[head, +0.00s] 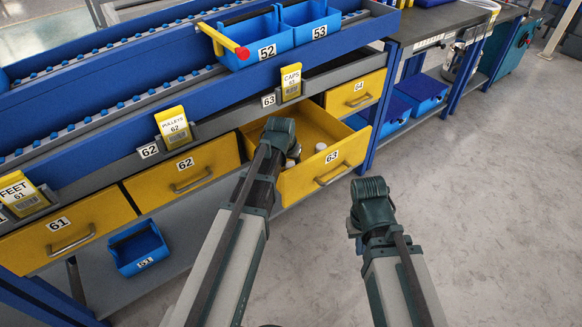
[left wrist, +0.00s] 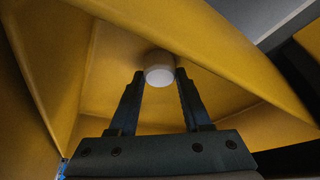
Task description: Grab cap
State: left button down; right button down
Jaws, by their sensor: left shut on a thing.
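The yellow drawer 63 (head: 340,158) is pulled open below the CAPS sign (head: 291,82). My left gripper (head: 292,157) reaches down into it, its fingers mostly hidden behind the wrist in the head view. In the left wrist view, my left gripper (left wrist: 160,80) is shut on a white round cap (left wrist: 159,70), held between the fingertips with the yellow drawer walls around it. Another small white cap (head: 320,147) lies in the drawer, to the right of the gripper. My right gripper (head: 354,230) hangs above the floor, right of the drawer; its fingertips are hidden.
Closed yellow drawers 62 (head: 185,172), 61 (head: 80,232) and 64 (head: 355,93) flank the open one. Blue bins 52 (head: 262,52) and 53 (head: 312,22) stand above on the rack. Blue bin 51 (head: 138,248) sits on the lower shelf. The grey floor at right is clear.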

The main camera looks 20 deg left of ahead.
aim_at(291, 166)
pick_arm(q)
jog(key=shift+r, duration=0.1)
notch_tip(291, 166, up, 10)
jog(key=p, duration=1)
